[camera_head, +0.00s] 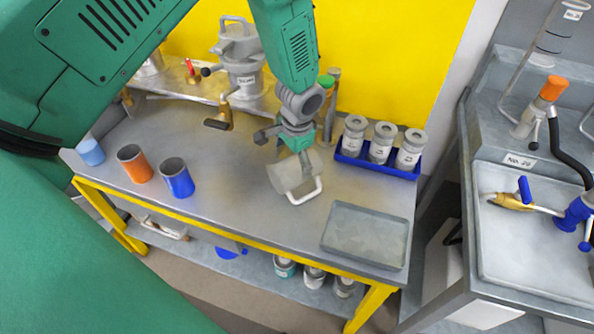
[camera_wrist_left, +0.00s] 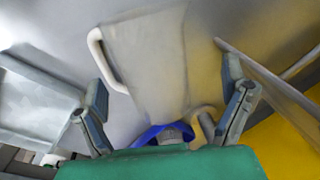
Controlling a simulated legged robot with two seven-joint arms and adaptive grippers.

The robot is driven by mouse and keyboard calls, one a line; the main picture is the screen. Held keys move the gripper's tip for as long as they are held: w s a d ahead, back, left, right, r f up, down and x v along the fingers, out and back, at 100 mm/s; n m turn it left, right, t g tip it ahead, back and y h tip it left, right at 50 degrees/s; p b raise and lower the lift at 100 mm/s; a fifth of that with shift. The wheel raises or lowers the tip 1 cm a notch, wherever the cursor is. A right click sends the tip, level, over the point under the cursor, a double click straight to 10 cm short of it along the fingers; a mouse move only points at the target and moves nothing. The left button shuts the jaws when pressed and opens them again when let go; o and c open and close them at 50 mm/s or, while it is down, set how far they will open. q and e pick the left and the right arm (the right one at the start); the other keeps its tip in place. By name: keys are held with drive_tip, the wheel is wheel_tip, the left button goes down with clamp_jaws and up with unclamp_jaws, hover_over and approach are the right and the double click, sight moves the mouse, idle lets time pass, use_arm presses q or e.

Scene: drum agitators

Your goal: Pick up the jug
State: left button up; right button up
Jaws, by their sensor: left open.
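The jug (camera_head: 287,178) is grey with a white handle and sits on the grey workbench (camera_head: 245,205), below my left gripper. My left gripper (camera_head: 298,148) is above the jug and partly hides it in the head view. In the left wrist view the jug (camera_wrist_left: 148,62) lies ahead between the spread fingers of my left gripper (camera_wrist_left: 166,92), with its handle on the left side. The fingers are open and hold nothing. I cannot tell whether the fingers touch the jug. My right gripper is not in view.
A blue tray (camera_head: 374,168) with 3 canisters stands right of the jug. A grey metal tray (camera_head: 366,236) lies at the front right. Orange (camera_head: 134,164) and blue (camera_head: 177,178) cups stand left. Metal equipment (camera_head: 240,60) stands behind. The bench is clear around the jug's front.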

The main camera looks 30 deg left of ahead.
sight(299, 173)
use_arm(q)
drive_tip(key=shift+d+f, duration=0.15)
drive_tip(key=shift+d, duration=0.2)
drive_tip(key=f, duration=0.2)
drive_tip(key=d+f, duration=0.1)
drive_tip(key=shift+w+d, duration=0.1)
drive_tip(key=shift+w, duration=0.25)
drive_tip(key=shift+w+a+f, duration=0.1)
drive_tip(key=shift+a+f, duration=0.45)
drive_tip(key=shift+f, duration=0.3)
drive_tip(key=shift+a+f, duration=0.1)
drive_tip(key=shift+a, duration=0.5)
drive_tip(key=shift+d, duration=0.85)
drive_tip(key=c, duration=0.6)
drive_tip(key=shift+a, duration=0.15)
drive_tip(key=c, duration=0.6)
drive_tip(key=shift+a+f, duration=0.1)
drive_tip(key=shift+a, duration=0.3)
drive_tip(key=shift+c, duration=0.5)
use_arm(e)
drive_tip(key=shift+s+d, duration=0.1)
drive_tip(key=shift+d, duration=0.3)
